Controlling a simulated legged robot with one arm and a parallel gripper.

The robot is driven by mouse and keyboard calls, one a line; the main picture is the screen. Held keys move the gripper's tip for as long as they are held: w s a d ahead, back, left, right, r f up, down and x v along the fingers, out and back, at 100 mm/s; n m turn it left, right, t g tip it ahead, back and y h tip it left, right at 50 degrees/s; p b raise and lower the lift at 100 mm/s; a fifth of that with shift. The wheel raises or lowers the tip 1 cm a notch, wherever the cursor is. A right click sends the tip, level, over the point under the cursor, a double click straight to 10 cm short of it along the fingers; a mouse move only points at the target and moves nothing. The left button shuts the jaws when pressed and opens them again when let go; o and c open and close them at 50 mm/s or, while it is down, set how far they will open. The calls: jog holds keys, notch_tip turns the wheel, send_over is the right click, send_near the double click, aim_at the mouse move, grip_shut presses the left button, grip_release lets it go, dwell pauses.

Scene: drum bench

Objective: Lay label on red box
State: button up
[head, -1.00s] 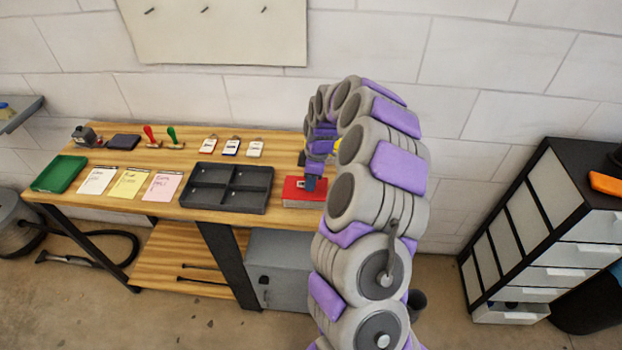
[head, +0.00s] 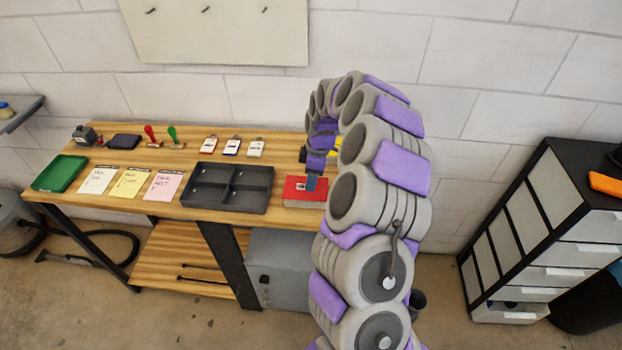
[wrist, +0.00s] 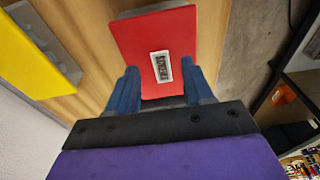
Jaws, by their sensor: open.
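The red box (head: 306,193) sits at the right end of the wooden bench, beside the grey tray. It also shows in the wrist view (wrist: 155,38). A small white label (wrist: 162,67) with dark print lies on its red top face. It shows as a small pale patch in the head view (head: 301,187). My gripper (wrist: 160,80) is open, its two blue fingers on either side of the label and apart from it.
A grey divided tray (head: 228,211) stands left of the box. A yellow object (wrist: 28,55) is near my gripper in the wrist view.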

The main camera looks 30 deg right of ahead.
notch_tip(320, 180, up, 20)
jog(key=s+d+p, duration=0.1)
jog(key=d+p, duration=0.1)
jog(key=p, duration=0.3)
jog(key=shift+r, duration=0.2)
dwell(0.4)
dwell(0.9)
